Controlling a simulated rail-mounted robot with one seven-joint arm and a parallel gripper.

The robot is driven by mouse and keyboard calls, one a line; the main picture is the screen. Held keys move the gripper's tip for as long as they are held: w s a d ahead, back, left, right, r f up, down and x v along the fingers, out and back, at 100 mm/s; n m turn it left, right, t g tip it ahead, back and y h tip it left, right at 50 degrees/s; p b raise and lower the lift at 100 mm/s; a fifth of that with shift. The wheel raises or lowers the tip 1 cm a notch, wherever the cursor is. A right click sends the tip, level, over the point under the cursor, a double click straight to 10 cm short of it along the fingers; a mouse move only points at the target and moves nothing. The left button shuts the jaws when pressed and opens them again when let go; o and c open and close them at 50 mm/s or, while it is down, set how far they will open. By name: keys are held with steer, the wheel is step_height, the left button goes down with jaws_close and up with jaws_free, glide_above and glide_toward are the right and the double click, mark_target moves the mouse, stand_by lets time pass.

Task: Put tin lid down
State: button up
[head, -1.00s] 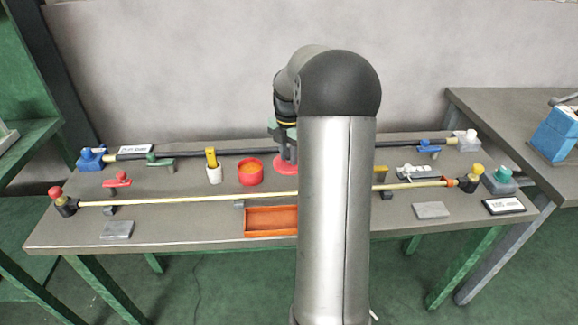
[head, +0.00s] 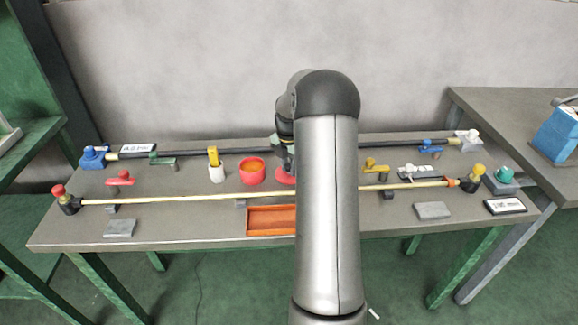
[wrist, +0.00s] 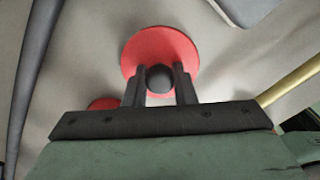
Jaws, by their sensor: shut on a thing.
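The tin lid (wrist: 160,45) is a flat red disc with a dark round knob. In the wrist view my gripper (wrist: 160,77) has its two dark fingers on either side of the knob, shut on it. In the head view the lid (head: 286,181) shows low over the table, right of the tin, partly behind my arm. I cannot tell whether it touches the table top. The open red tin (head: 252,180) has orange contents. My gripper is mostly hidden by my arm in the head view.
A white pot with a yellow item (head: 215,172) stands left of the tin. A pale yellow rod (head: 170,199) crosses in front, a dark pipe (head: 210,152) behind. An orange tray (head: 270,208) lies at the front. Small valves and grey blocks sit around.

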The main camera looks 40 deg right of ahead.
steer(key=shift+f, duration=0.25)
steer(key=o, duration=1)
steer(key=shift+r, duration=0.1)
